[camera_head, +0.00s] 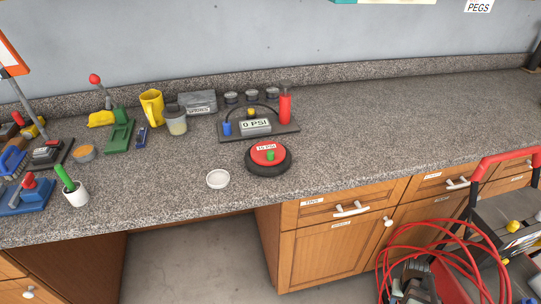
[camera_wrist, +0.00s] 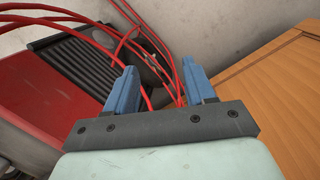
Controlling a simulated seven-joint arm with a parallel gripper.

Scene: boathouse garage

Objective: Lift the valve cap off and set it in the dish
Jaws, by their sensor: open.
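A small green valve cap (camera_head: 270,155) stands on the red hub (camera_head: 262,150) of a black tyre (camera_head: 283,166) on the counter. A label reading PSI is on the hub. A shallow white dish (camera_head: 218,179) lies to the left of the tyre, apart from it, and looks empty. My gripper (camera_wrist: 162,85) shows in the wrist view with its two blue fingers spread and nothing held between them. The cap and dish are not in the wrist view. My gripper points at red hoses and a wooden cabinet side, away from the counter top.
Behind the tyre is a gauge board (camera_head: 289,129) with a red cylinder (camera_head: 285,105). A yellow mug (camera_head: 152,107), a jar (camera_head: 176,124) and several tools crowd the left. The counter's right side is clear. Red hoses (camera_head: 437,224) hang by the cabinets, lower right.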

